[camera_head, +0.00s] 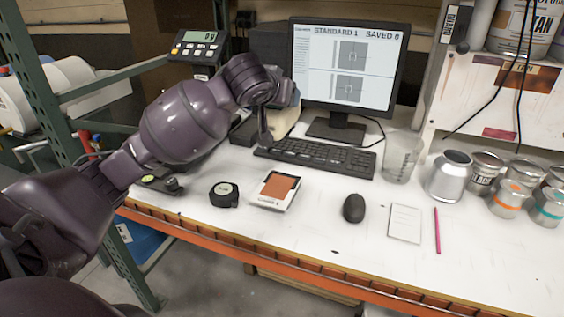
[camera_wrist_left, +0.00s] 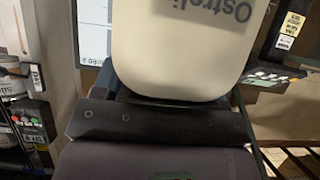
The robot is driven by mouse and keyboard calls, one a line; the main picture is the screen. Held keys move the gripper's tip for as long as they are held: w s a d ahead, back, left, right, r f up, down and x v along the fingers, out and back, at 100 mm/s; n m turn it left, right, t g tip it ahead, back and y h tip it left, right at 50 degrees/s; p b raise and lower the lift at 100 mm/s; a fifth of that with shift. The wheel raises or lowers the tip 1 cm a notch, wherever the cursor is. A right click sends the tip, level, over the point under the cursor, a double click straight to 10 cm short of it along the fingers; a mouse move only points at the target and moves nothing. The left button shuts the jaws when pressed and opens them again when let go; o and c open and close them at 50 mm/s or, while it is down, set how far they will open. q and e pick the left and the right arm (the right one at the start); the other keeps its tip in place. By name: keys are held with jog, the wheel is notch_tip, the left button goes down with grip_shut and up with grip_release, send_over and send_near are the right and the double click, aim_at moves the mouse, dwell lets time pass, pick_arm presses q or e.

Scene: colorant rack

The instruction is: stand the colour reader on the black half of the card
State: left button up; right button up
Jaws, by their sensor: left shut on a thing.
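The colour reader, a cream rounded body with dark lettering, fills the top middle of the left wrist view (camera_wrist_left: 185,50). In the head view part of it shows as a cream shape (camera_head: 286,121) behind my left gripper (camera_head: 268,128). My left gripper is shut on it, in front of the monitor and near the keyboard's left end. A white card with an orange-brown patch (camera_head: 278,188) lies flat on the bench, nearer the front edge and apart from the reader. I cannot make out a separate black half on it. My right gripper is not in view.
A tape measure (camera_head: 224,195) lies left of the card. A black mouse (camera_head: 354,208), a small white paper (camera_head: 405,223) and a pink pencil (camera_head: 437,230) lie to its right. The keyboard (camera_head: 315,155) is behind. A clear beaker (camera_head: 401,158) and several cans stand at right.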

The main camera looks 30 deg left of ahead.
aim_at(280, 133)
pick_arm(q)
notch_tip(280, 133, down, 10)
jog(key=shift+d+r+b, duration=0.1)
jog(key=shift+r+b, duration=0.15)
jog(key=shift+b, duration=0.45)
jog(key=shift+f, duration=0.3)
notch_tip(280, 133, down, 5)
jog(key=shift+f+b, duration=0.1)
jog(key=shift+b, duration=0.45)
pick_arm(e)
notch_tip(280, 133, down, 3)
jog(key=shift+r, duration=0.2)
pick_arm(q)
jog(key=shift+f, duration=0.15)
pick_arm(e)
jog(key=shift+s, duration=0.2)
pick_arm(q)
jog(key=o, duration=1.3)
jog(key=shift+o, duration=0.2)
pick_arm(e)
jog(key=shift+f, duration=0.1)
